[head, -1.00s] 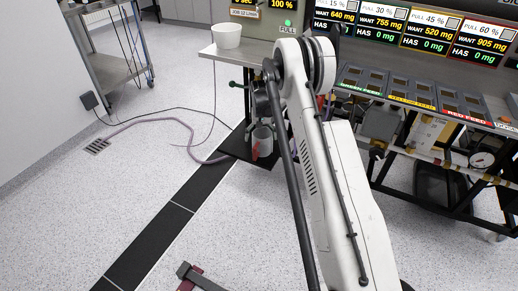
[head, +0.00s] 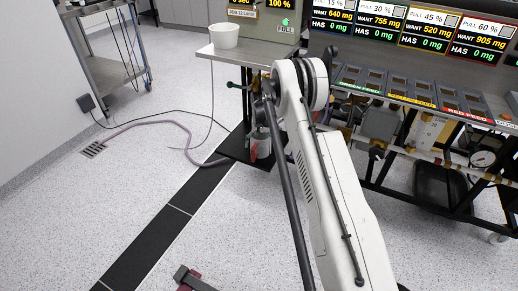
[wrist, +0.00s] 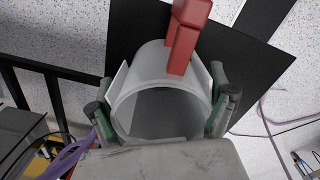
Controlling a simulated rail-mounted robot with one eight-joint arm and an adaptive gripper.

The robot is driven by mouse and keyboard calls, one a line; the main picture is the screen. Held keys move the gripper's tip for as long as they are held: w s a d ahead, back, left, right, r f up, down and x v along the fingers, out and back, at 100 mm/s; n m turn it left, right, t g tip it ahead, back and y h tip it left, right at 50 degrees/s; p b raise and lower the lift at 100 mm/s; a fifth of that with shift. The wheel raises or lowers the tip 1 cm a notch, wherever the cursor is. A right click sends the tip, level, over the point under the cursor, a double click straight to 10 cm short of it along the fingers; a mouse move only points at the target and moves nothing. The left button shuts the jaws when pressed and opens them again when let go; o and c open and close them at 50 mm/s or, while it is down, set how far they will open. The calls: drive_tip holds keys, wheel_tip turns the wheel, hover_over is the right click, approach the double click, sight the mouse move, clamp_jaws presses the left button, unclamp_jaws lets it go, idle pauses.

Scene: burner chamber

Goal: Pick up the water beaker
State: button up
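The beaker (wrist: 160,95) is a pale, translucent cylinder with a red handle (wrist: 183,45). In the wrist view its round open mouth faces my camera. The fingers of my gripper (wrist: 162,105), with green pads, stand on its left and right sides, very close to its wall. I cannot tell whether both pads press on it. In the head view the beaker (head: 262,147) shows low under the bench, just left of my arm and partly hidden by it. My gripper is hidden behind the arm there.
A black mat (wrist: 250,65) lies below the beaker. A purple hose (head: 180,126) and thin cables run over the floor at left. Dark frame bars (wrist: 50,90) stand left of my gripper. The floor at front left is mostly open.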

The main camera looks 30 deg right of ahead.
drive_tip(key=c, duration=1.2)
drive_tip(key=shift+o, duration=0.2)
drive_tip(key=shift+r, duration=0.15)
drive_tip(key=shift+r, duration=0.25)
drive_tip(key=shift+c, duration=1.2)
wheel_tip(320, 180, up, 4)
drive_tip(key=shift+f+p, duration=0.2)
drive_tip(key=shift+p, duration=0.9)
drive_tip(key=shift+c, duration=0.2)
drive_tip(key=s+a+r+n+p, duration=0.2)
drive_tip(key=s+a+r+p, duration=0.1)
drive_tip(key=s+a+r, duration=0.7)
drive_tip(key=s+a+r+n+p, duration=0.3)
drive_tip(key=s+a+r, duration=0.8)
drive_tip(key=r, duration=0.7)
drive_tip(key=a, duration=0.2)
drive_tip(key=shift+s+a+r, duration=0.15)
drive_tip(key=shift+s+a, duration=0.1)
drive_tip(key=shift+a, duration=0.05)
drive_tip(key=p, duration=0.3)
drive_tip(key=shift+s+p, duration=0.25)
drive_tip(key=shift+p, duration=0.05)
